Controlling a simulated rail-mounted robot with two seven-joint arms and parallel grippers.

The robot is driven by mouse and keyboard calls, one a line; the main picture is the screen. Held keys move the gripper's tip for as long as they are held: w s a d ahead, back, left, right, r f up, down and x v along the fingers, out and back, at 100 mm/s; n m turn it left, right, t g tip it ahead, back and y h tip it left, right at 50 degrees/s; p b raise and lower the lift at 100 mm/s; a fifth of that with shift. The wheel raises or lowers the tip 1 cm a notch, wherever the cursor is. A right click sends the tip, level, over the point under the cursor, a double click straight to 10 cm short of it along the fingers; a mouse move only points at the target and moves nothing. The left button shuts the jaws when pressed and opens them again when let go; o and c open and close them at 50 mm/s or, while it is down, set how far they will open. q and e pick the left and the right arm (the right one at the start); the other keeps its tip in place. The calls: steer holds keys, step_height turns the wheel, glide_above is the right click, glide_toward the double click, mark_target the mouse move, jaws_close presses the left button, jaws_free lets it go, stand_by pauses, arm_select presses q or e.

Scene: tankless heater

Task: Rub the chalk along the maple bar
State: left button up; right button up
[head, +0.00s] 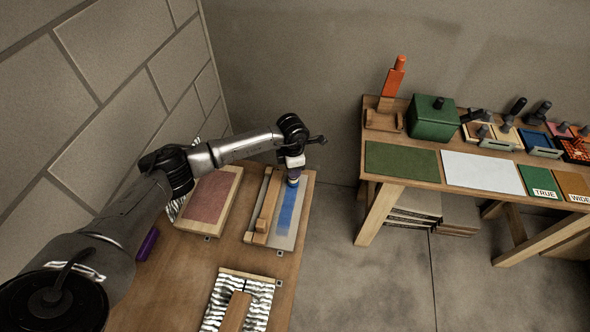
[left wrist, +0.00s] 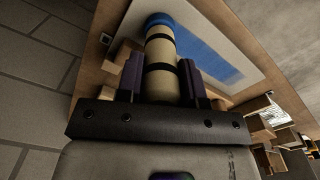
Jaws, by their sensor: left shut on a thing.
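My left gripper (head: 293,172) is shut on the chalk, a tan cylinder with dark bands and a blue end (left wrist: 160,52). In the left wrist view the gripper (left wrist: 162,85) has its dark fingers on both sides of the chalk. The blue end is over the far part of a pale board (head: 284,240), at the top of a broad blue streak (head: 287,207). I cannot tell whether it touches. A long wooden bar (head: 267,205), which looks like the maple bar, runs along the board's left side, beside the streak. My right gripper is not in view.
A reddish panel in a wooden frame (head: 209,197) lies left of the board. A wavy metallic sheet (head: 263,295) with a wooden block (head: 235,312) lies nearer. A purple object (head: 147,244) is by the wall. A second bench (head: 470,150) with a green box (head: 432,118) stands right, across a floor gap.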

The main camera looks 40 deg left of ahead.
arm_select(q)
steer(key=shift+w+a, duration=0.25)
steer(key=shift+w, duration=0.05)
steer(key=r, duration=0.1)
steer(key=r+p, duration=0.1)
steer(key=shift+w+a+r, duration=0.15)
steer(key=shift+w+r, duration=0.1)
steer(key=shift+r, duration=0.15)
steer(key=shift+s+r+p, duration=0.25)
steer(key=shift+r+p, duration=0.3)
steer(key=shift+p, duration=0.25)
steer(key=shift+w+r+p, duration=0.1)
steer(key=shift+r+p, duration=1.35)
steer(key=shift+r, duration=0.65)
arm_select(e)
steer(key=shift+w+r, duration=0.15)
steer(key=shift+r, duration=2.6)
